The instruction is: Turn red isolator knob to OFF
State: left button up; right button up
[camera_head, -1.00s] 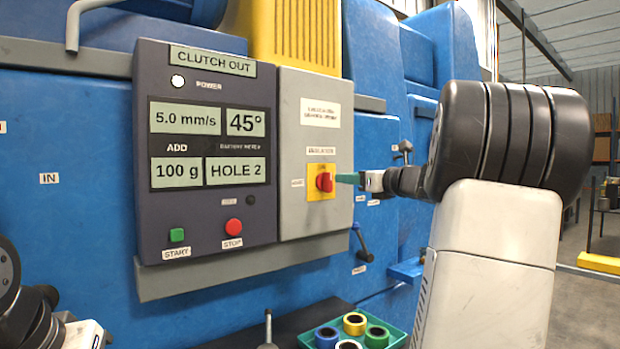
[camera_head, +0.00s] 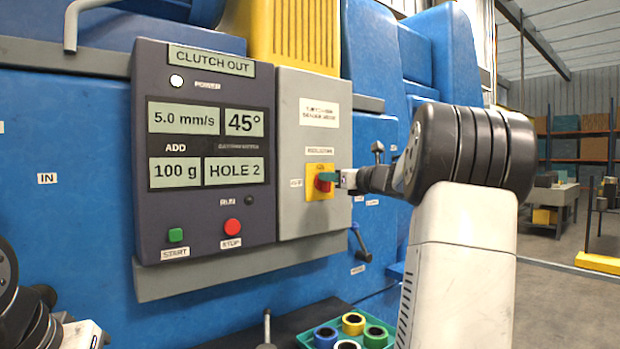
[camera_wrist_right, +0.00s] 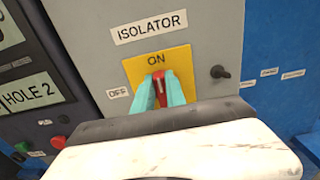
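The red isolator knob (camera_head: 322,183) sits on a yellow plate (camera_head: 320,168) on the grey panel. My right gripper (camera_head: 331,182) is at the knob. Its teal fingertips (camera_wrist_right: 161,90) lie one on each side of the knob, very close to it; I cannot tell whether they press on it. Part of my left gripper (camera_head: 88,335) shows at the bottom left, its fingertips not visible.
The dark control panel (camera_head: 205,160) with displays, a green START button (camera_head: 176,235) and a red STOP button (camera_head: 232,226) is left of the knob. A small black peg (camera_wrist_right: 220,72) sticks out right of the plate. A green tray (camera_head: 306,338) with coloured rings is below.

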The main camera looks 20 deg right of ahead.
grip_shut()
jog(key=shift+n, duration=0.3)
jog(key=shift+s+a+f+n, duration=0.1)
jog(key=shift+a+f+n, duration=0.2)
jog(key=shift+n, duration=2.55)
jog(key=shift+s+a+f+n, duration=0.1)
jog(key=shift+a+f+n, duration=0.2)
jog(key=shift+n, duration=2.6)
jog(key=shift+s+a+f+n, duration=0.1)
jog(key=shift+a+f+n, duration=0.2)
jog(key=shift+n, duration=2.55)
jog(key=shift+f, duration=0.1)
jog(key=o, duration=0.6)
grip_release()
jog(key=shift+o, duration=0.2)
